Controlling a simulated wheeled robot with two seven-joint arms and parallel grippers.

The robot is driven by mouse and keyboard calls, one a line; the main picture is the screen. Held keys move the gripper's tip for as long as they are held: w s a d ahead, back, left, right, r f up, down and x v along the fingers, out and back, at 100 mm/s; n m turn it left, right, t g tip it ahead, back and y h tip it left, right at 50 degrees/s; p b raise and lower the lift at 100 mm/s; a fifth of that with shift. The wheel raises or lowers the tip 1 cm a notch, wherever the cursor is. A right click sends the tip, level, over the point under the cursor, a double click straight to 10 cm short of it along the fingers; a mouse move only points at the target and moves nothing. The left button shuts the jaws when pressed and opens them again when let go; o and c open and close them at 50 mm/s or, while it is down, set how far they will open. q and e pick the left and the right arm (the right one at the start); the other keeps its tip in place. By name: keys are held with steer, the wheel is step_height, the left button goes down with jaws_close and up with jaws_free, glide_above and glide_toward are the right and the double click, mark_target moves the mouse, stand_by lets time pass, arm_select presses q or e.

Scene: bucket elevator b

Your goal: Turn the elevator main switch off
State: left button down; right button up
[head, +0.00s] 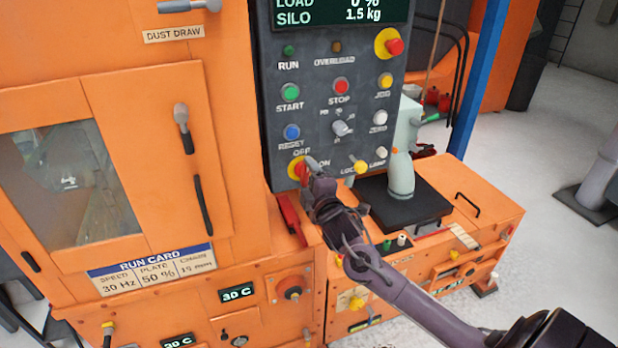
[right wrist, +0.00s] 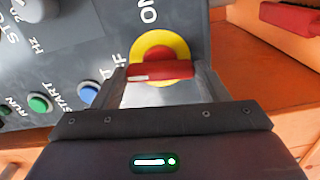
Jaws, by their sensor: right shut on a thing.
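The main switch (head: 295,169) is a yellow disc with a red handle, low on the dark control panel (head: 268,95), between the OFF and ON labels. In the right wrist view the red handle (right wrist: 160,72) lies level across the yellow disc (right wrist: 160,45), between my fingertips. My right gripper (head: 314,170) reaches up to the panel from the lower right and is shut on the handle. In the head view the gripper partly covers the switch, so which label the handle points to is hard to tell. My left gripper is not in view.
Close above the switch are the blue reset button (head: 292,132) and a selector knob (head: 342,128). A red lever (head: 290,213) is below. A pale green post (head: 402,170) stands on a black plate at right.

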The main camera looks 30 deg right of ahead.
steer(key=shift+n, duration=0.9)
steer(key=o, duration=1)
steer(key=b+v, duration=0.1)
steer(key=v, duration=0.6)
steer(key=shift+s, duration=0.35)
